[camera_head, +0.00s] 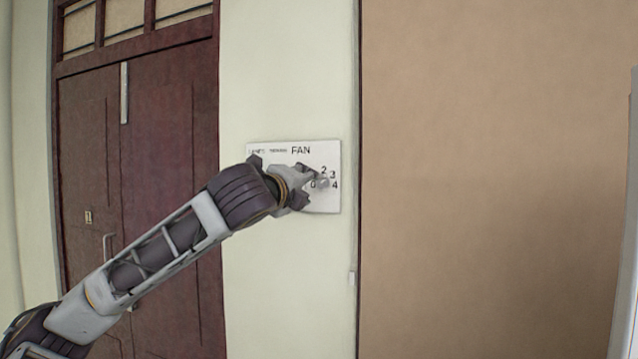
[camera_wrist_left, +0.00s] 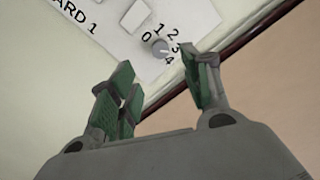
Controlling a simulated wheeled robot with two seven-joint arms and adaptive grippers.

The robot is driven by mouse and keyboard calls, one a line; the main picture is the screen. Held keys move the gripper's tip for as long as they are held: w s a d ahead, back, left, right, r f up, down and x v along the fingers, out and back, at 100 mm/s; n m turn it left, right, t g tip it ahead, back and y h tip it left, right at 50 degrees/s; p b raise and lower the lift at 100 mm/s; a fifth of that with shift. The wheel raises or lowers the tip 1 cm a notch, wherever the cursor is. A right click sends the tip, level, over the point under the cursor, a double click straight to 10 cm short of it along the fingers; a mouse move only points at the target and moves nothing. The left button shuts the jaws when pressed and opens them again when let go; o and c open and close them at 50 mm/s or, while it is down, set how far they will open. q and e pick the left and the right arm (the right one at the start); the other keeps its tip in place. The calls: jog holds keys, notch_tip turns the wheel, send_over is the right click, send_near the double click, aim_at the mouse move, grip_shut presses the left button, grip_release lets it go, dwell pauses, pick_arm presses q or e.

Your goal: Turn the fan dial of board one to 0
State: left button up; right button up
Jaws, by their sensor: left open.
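The white switch board (camera_head: 327,154) hangs on the pale wall and carries the word FAN. In the left wrist view the board (camera_wrist_left: 114,43) reads "ARD 1". The fan dial (camera_wrist_left: 160,47) is a small round grey knob with numbers from 0 to 4 around it; it also shows in the head view (camera_head: 322,184). Which number it points to is too small to tell. My left gripper (camera_head: 308,178) is in front of the board by the dial. In the left wrist view its green-padded fingers (camera_wrist_left: 158,88) are open and empty, with the dial beyond the fingertips. My right gripper is not in view.
A dark red double door (camera_head: 165,150) with a handle is left of the board. A wide brown panel (camera_head: 490,180) fills the right side. A light square switch (camera_wrist_left: 135,16) sits beside the dial on the board.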

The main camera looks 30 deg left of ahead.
aim_at(320, 183)
pick_arm(q)
jog(key=p+x, duration=0.2)
jog(key=x, duration=0.9)
jog(key=shift+a, duration=0.1)
jog(key=shift+c, duration=0.4)
jog(key=c, duration=1)
